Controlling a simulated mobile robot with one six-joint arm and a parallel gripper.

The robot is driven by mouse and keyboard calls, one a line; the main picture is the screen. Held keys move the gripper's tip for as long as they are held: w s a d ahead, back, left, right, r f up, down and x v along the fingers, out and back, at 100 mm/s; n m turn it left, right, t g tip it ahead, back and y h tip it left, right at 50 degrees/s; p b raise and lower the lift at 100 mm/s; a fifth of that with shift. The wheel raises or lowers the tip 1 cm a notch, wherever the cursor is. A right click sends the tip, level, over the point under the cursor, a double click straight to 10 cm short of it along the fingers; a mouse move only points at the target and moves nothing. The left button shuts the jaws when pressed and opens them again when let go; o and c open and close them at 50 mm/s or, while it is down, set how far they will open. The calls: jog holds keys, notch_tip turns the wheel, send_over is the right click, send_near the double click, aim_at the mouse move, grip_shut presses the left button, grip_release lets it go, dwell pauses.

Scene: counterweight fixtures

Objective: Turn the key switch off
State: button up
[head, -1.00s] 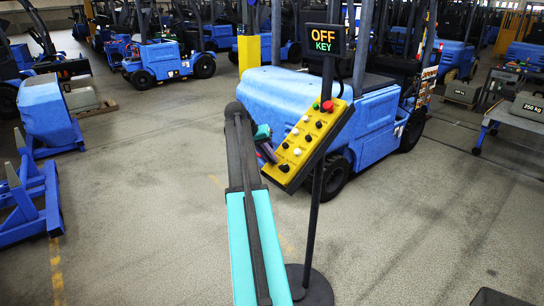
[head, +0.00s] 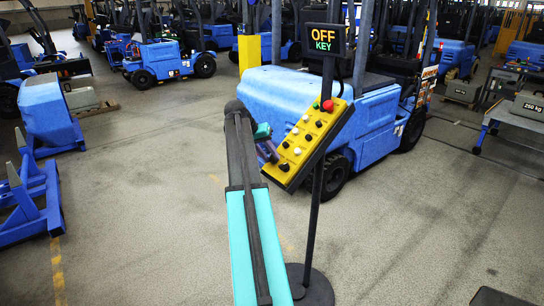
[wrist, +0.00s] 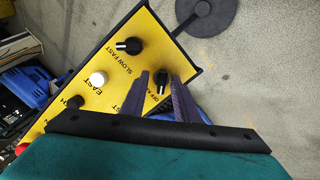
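The yellow control panel (head: 311,141) is mounted tilted on a dark stand. In the head view my gripper (head: 267,151) is at the panel's lower left, partly hidden by my arm.
A second black knob (wrist: 129,45), marked SLOW FAST, and a white button (wrist: 98,78) are close to my fingers. A red button (head: 328,105) is at the panel's top. A blue forklift (head: 285,95) stands behind.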

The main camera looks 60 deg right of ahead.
jog(key=p+v, duration=0.5)
jog(key=v, duration=0.8)
jog(key=shift+r, duration=0.15)
jog(key=shift+a, duration=0.15)
